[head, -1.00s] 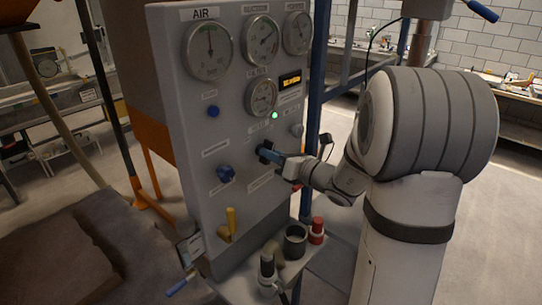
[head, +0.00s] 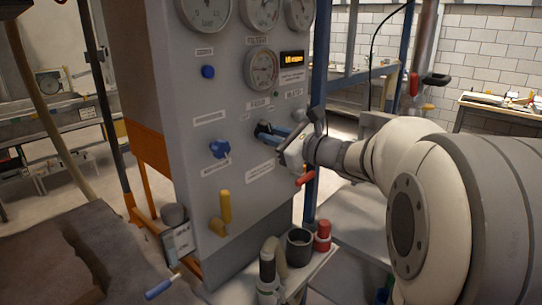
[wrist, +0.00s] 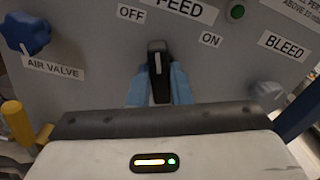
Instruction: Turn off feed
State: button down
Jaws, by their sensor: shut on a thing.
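The black feed knob (wrist: 158,72) with a white line sits on the grey panel under the FEED label (wrist: 185,6). In the wrist view the line points up, between the OFF label (wrist: 131,13) and the ON label (wrist: 210,39), leaning nearer OFF. My gripper (wrist: 160,90) is shut on the knob, one blue finger on each side. A green lamp (wrist: 237,12) above ON looks dim.
A blue air valve knob (wrist: 25,32) is left of my gripper and a bleed knob (wrist: 268,92) right. Below are a yellow lever (head: 225,207) and a shelf with a dark cup (head: 299,243) and a red-capped item (head: 323,238). Gauges (head: 262,68) are above.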

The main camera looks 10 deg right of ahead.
jog(key=shift+f+n+b, duration=0.2)
jog(key=shift+n+b, duration=1)
jog(key=shift+b, duration=0.6)
jog(key=shift+r, duration=0.1)
jog(key=c, duration=1.3)
grip_release()
jog(key=shift+s, duration=0.1)
jog(key=shift+r, duration=0.1)
jog(key=b+v, duration=0.1)
jog(key=v, duration=0.6)
jog(key=shift+s+d, duration=0.2)
jog(key=shift+s, duration=0.15)
